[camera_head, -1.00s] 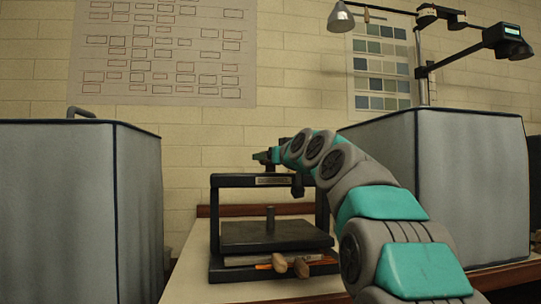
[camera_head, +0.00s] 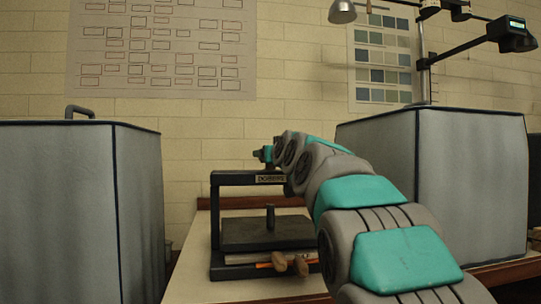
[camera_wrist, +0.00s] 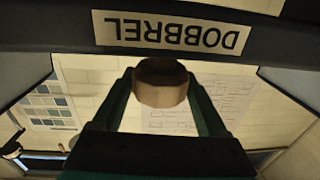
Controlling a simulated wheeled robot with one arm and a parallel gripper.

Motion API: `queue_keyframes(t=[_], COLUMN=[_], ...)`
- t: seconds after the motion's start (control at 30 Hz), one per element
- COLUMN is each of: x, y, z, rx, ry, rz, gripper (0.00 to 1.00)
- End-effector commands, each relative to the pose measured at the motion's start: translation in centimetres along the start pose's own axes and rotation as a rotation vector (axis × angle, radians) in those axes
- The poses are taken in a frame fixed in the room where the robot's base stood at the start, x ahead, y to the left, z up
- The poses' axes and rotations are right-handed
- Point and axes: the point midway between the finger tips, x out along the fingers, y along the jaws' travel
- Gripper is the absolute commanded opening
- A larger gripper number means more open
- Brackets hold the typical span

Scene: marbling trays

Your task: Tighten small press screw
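A black press (camera_head: 222,215) with a nameplate on its crossbar (camera_head: 222,179) stands on the bench, with a flat plate and a short upright post inside. My gripper (camera_head: 264,153) is at the top of the press, just above the crossbar. In the wrist view the picture is upside down; the crossbar (camera_wrist: 70,42) shows with its "DOBBREL" label. A brown wooden screw knob (camera_wrist: 160,85) sits between my gripper's (camera_wrist: 160,80) two teal fingers. The fingertips lie against both its sides with no visible gap. The screw's shaft is hidden.
Large grey covered boxes stand left (camera_head: 60,210) and right (camera_head: 460,180) of the press. Wooden-handled tools (camera_head: 280,261) lie at the press's front. A lamp arm (camera_head: 460,52) hangs at upper right. Bare bench (camera_head: 195,265) shows left of the press.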

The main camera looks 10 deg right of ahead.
Motion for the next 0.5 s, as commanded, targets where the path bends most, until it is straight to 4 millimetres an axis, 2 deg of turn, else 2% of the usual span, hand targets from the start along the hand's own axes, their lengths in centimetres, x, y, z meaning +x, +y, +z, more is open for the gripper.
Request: queue_keyframes(t=[0.03,0.2,0.5], x=[-0.02,0.0,-0.07], y=[-0.01,-0.01,-0.01], z=[-0.08,0.01,0.07], rx=[0.0,0.0,0.0], ry=[0.001,-0.001,-0.002], rz=[0.0,0.0,-0.001], gripper=[0.82,1.0,1.0])
